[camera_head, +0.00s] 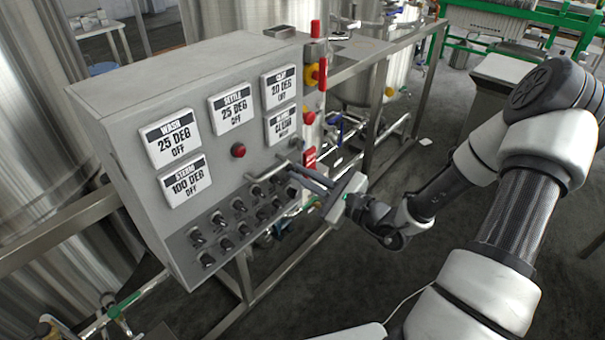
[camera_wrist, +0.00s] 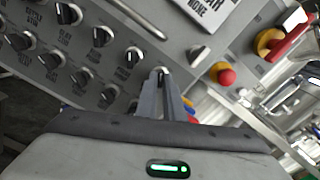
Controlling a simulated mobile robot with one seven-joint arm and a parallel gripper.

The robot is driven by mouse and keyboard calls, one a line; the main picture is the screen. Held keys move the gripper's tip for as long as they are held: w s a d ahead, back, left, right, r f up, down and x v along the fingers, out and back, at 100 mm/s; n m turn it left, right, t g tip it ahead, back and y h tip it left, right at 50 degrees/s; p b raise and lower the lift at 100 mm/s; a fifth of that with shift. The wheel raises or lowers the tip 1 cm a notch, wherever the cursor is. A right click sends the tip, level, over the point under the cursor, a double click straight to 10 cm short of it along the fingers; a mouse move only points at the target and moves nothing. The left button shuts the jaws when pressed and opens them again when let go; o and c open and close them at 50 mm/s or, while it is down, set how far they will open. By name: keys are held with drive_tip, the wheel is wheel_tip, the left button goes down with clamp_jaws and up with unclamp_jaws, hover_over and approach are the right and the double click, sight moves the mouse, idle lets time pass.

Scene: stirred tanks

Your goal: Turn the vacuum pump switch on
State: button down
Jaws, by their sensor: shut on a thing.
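The grey control panel (camera_head: 150,105) carries rows of black rotary switches (camera_head: 239,205) on its lower front. My gripper (camera_head: 293,172) reaches in from the right at the right end of the upper switch row. In the wrist view, my gripper (camera_wrist: 162,78) has its two fingers close together around a switch knob (camera_wrist: 160,71), which is mostly hidden between the fingertips. The label of this knob is covered or too small to read, so I cannot confirm it is the vacuum pump switch. Its exact turn position is also hidden.
A metal handle bar (camera_wrist: 138,18) runs close above the switches. A red button (camera_wrist: 226,76) and a red-yellow rotary switch (camera_head: 312,76) sit right of the knobs. Steel tanks (camera_head: 250,18) and pipe frames stand behind. The floor right of the panel (camera_head: 310,290) is clear.

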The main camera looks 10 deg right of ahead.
drive_tip(key=shift+r+m+p, duration=0.2)
drive_tip(key=shift+m+p, duration=0.8)
drive_tip(key=m+p, duration=0.5)
drive_tip(key=m, duration=0.1)
drive_tip(key=m+p, duration=0.2)
drive_tip(key=m, duration=0.1)
drive_tip(key=shift+f+m, duration=0.2)
drive_tip(key=shift+m, duration=0.1)
drive_tip(key=c, duration=1.9)
unclamp_jaws()
drive_tip(key=shift+o, duration=0.2)
drive_tip(key=shift+s+d, duration=0.1)
drive_tip(key=v, duration=1.7)
drive_tip(key=shift+b, duration=0.4)
